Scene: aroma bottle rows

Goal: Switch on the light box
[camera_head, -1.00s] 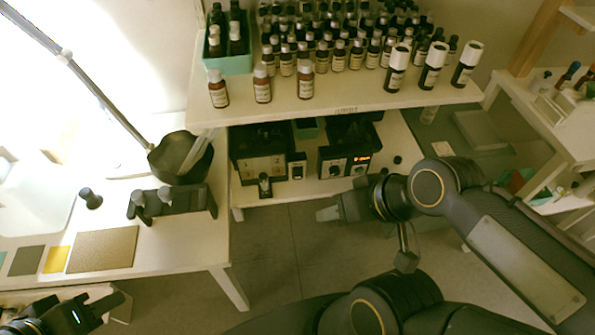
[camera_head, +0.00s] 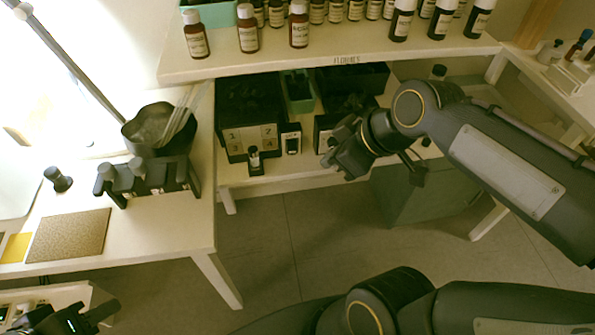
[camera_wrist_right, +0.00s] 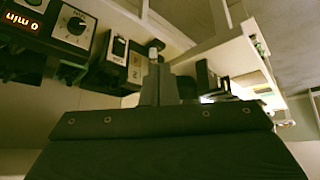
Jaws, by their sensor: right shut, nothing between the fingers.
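The light box, a black box with a pale front panel numbered 1 to 4 (camera_head: 249,143), stands on the low shelf under the bottle rack. A small black switch unit with a white plate (camera_head: 291,141) is beside its right side. In the right wrist view, the switch unit (camera_wrist_right: 118,46) and part of the numbered panel (camera_wrist_right: 134,72) show beyond the fingers. My right gripper (camera_head: 340,168) is shut and empty, in front of the shelf and right of the switch, apart from it in the head view. My left gripper (camera_head: 100,312) is at the bottom left corner; its jaws are unclear.
A dial device with an orange display (camera_wrist_right: 22,22) is next to the switch, mostly hidden by my right gripper in the head view. Bottles line the upper shelf (camera_head: 330,68). The floor (camera_head: 310,235) in front is clear.

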